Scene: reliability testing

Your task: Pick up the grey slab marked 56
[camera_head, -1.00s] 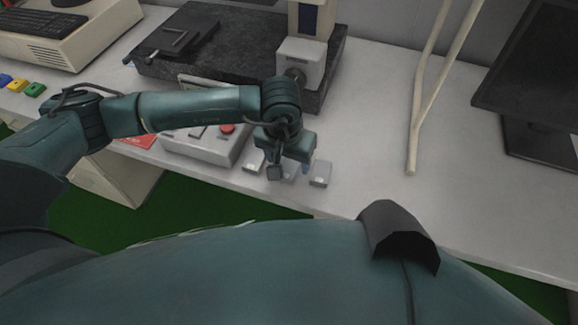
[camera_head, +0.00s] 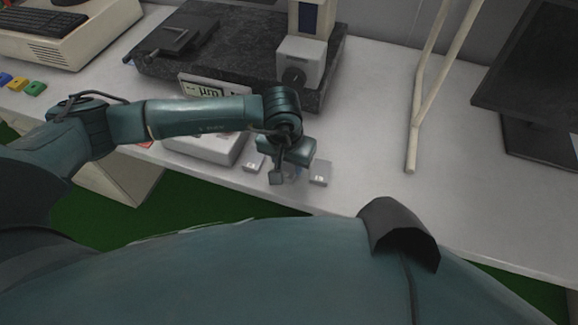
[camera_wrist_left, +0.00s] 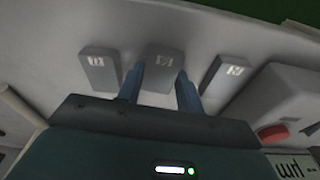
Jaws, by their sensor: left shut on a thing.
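Three small grey slabs stand in a row near the table's front edge. In the head view, one slab (camera_head: 253,162) is left of my left gripper (camera_head: 289,176) and another (camera_head: 320,173) is right of it. My left gripper is shut on the middle slab, mostly hidden behind it there. In the left wrist view, the middle slab (camera_wrist_left: 163,61) is between the blue fingers (camera_wrist_left: 160,92), with slabs on the left (camera_wrist_left: 98,70) and right (camera_wrist_left: 226,76), apart from the fingers. Their pale marks are too small to read surely. My right gripper is not in view.
A grey control box (camera_head: 207,146) is left of the slabs; its red button (camera_wrist_left: 273,134) shows in the wrist view. A dark stone plate (camera_head: 230,70) lies behind. A pale rod frame (camera_head: 412,140) and a dark monitor (camera_head: 530,75) are right. The tabletop between is clear.

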